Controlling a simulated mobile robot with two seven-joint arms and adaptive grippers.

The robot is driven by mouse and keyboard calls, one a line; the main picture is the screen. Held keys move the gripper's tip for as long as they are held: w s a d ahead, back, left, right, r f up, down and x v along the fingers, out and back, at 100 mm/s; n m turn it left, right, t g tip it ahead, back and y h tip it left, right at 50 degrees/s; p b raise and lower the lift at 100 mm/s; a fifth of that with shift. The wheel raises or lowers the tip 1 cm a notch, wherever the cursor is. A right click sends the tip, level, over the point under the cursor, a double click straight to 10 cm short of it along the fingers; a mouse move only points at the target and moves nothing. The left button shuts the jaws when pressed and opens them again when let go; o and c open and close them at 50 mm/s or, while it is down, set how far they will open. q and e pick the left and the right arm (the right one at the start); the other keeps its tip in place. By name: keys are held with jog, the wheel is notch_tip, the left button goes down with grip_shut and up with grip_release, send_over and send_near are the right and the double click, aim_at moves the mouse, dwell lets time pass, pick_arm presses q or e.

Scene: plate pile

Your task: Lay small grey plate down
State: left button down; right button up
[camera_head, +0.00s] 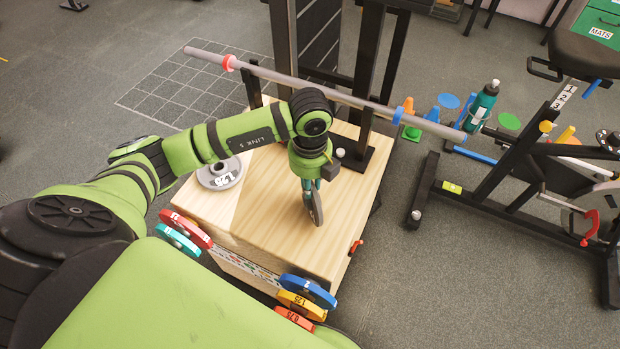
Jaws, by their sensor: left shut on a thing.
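My left gripper (312,184) points down over the wooden box top (270,227) and is shut on the small grey plate (316,206). The plate stands on edge, seen nearly side-on, with its lower rim at or just above the wood; I cannot tell whether it touches. A second grey plate (221,176), marked with a number, lies flat on the box top to the left, partly behind my left arm. My right gripper is not in view.
A grey bar (300,88) with a red and a blue collar runs across the box's back on black uprights. Coloured plates (308,291) hang on the box's front side. An exercise bike (540,170) stands right. The box top's front is clear.

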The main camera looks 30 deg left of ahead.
pick_arm(q)
jog(key=shift+w, duration=0.1)
jog(key=c, duration=1.1)
grip_release()
jog(key=shift+c, duration=0.2)
notch_tip(320, 180, up, 12)
jog(key=shift+r, duration=0.1)
